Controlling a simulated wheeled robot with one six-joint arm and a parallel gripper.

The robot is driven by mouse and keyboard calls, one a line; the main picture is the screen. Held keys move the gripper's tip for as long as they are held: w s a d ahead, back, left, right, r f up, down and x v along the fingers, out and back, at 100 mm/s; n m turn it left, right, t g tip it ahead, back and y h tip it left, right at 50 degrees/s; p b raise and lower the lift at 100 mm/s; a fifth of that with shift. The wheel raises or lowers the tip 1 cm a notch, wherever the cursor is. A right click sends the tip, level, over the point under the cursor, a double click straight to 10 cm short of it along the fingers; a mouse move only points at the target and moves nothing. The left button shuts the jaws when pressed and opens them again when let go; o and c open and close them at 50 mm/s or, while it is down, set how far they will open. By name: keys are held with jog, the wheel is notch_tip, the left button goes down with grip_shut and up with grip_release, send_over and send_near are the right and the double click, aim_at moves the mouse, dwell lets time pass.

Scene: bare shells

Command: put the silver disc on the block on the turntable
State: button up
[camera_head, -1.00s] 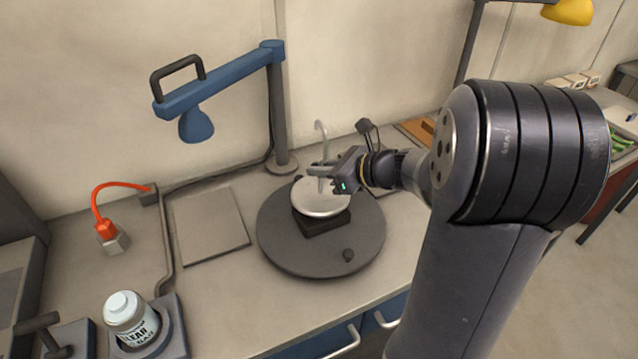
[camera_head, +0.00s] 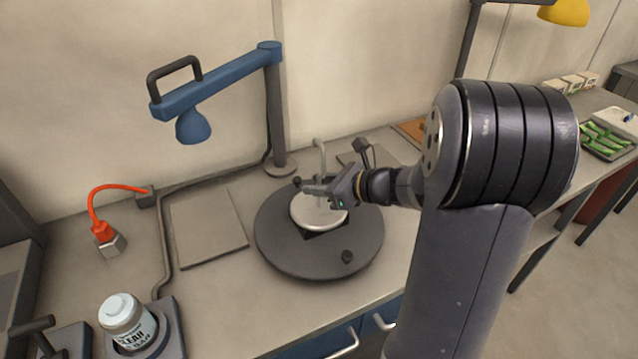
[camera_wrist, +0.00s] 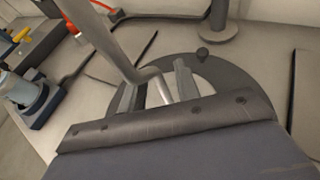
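The silver disc (camera_head: 312,214) lies flat over the dark block (camera_head: 326,235) on the grey turntable (camera_head: 285,255). The disc hides most of the block, so its full contact is hard to see. A thin bent rod (camera_head: 321,155) rises from the disc. My gripper (camera_head: 313,187) is low over the disc. In the wrist view the rod (camera_wrist: 118,55) passes down between my two fingers (camera_wrist: 158,90). The fingers look apart, with gaps beside the rod, so the gripper appears open around it.
A blue lamp arm (camera_head: 220,88) on a post stands behind the turntable. A flat grey plate (camera_head: 207,225) lies to the left. A red-corded plug (camera_head: 104,234) and a white bottle (camera_head: 127,318) are farther left.

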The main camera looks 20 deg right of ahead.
jog(key=shift+s+d+r, duration=0.1)
jog(key=shift+d+r, duration=0.05)
jog(key=shift+r, duration=0.15)
jog(key=v, duration=1.1)
jog(key=shift+s, duration=0.25)
jog(key=shift+r, duration=0.1)
